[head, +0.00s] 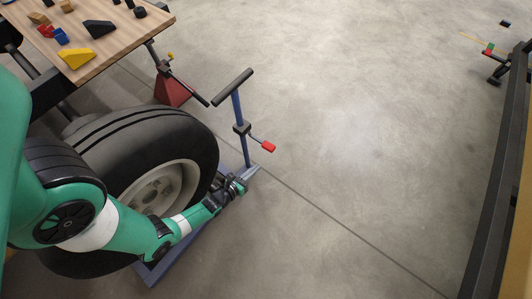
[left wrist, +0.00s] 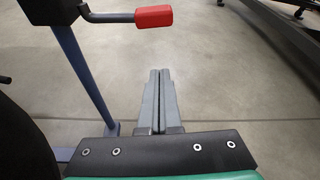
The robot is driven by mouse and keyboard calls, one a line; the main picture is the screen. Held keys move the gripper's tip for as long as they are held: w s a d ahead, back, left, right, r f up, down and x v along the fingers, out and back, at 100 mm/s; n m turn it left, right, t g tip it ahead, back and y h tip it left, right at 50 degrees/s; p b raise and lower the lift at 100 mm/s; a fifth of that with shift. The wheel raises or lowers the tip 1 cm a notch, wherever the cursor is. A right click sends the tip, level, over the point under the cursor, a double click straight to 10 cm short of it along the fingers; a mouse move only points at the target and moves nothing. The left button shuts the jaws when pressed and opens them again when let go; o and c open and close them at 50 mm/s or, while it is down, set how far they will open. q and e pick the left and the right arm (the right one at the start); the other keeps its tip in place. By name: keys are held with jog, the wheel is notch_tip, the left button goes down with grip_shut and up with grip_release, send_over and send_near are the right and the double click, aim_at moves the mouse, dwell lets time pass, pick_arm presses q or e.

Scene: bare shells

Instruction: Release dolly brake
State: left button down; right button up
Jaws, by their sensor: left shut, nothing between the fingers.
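The dolly has a blue post (head: 238,108) with a black crossbar handle (head: 232,87) on top, and a blue base frame (head: 160,268) by the wheel. A brake lever with a red grip (head: 268,147) sticks out to the right from a black clamp on the post. In the left wrist view, the red grip (left wrist: 153,16) is at the top and the blue post (left wrist: 86,82) at the left. My left gripper (head: 254,170) is shut and empty, low beside the post and below the red grip, apart from it. Its closed fingers (left wrist: 159,75) point forward. My right gripper is out of view.
A large black tyre (head: 195,130) with a pale rim stands left of the post. A wooden table (head: 120,48) with several small blocks is at the upper left. A red stand (head: 172,91) is beneath its edge. A dark frame (head: 497,180) runs along the right. The middle floor is clear.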

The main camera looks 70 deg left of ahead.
aim_at(260, 141)
pick_arm(q)
jog(key=b+x, duration=0.4)
jog(key=x, duration=0.4)
jog(key=r, duration=0.2)
jog(key=a+r, duration=0.1)
jog(key=r, duration=0.1)
jog(key=shift+w, duration=0.1)
jog(key=shift+p, duration=0.3)
